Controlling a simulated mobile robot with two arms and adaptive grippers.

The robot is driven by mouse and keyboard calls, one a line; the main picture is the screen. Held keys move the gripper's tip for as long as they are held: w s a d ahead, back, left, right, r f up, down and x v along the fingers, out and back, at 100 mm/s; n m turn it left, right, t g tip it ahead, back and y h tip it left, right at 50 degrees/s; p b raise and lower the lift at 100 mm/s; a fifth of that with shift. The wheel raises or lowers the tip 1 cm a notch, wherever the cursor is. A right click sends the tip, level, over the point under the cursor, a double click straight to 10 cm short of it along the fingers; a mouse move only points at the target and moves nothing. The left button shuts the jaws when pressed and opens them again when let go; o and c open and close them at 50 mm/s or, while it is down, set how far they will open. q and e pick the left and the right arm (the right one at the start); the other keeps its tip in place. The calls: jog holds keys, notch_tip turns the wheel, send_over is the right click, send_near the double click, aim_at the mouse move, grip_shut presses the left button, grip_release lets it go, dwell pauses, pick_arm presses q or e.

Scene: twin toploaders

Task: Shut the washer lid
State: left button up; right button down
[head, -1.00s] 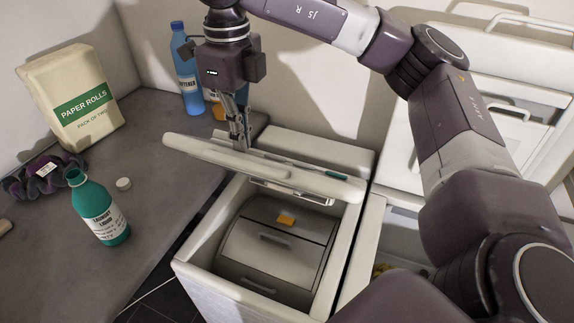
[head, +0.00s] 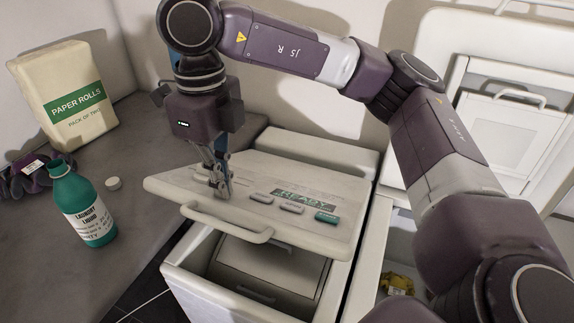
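The washer (head: 190,277) is the white toploader at the lower centre. Its white lid (head: 310,225) is partly open, tilted over the opening, with its top face, a READY display, several buttons and a front handle (head: 228,222) showing. Under the lid's front edge a gap shows the grey drum (head: 268,266). My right gripper (head: 217,188) points down, its fingers together, and its tips appear to touch the lid's top face near the left side, behind the handle. My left gripper is out of view.
A second toploader (head: 372,250) stands to the right, its lid (head: 515,125) raised and a yellow cloth (head: 397,282) inside. On the grey counter (head: 130,165) at left are a green laundry liquid bottle (head: 82,205), a white cap (head: 113,183), paper rolls (head: 70,95) and dark gloves (head: 22,180).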

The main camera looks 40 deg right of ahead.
aim_at(218, 200)
jog(key=f+b, duration=0.1)
jog(key=a+f+b, duration=0.1)
jog(key=f, duration=0.1)
jog(key=s+f+b, duration=0.1)
jog(key=b, duration=0.1)
jog(key=shift+a+f, duration=0.3)
jog(key=shift+f, duration=0.05)
pick_arm(q)
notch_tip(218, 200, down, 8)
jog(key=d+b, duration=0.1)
jog(key=b, duration=0.3)
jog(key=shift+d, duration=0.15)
pick_arm(e)
jog(key=f, duration=0.1)
jog(key=s+a+f, duration=0.1)
jog(key=f, duration=0.1)
jog(key=a+f, duration=0.1)
jog(key=f, duration=0.1)
jog(key=shift+s+a, duration=0.1)
jog(key=shift+s, duration=0.05)
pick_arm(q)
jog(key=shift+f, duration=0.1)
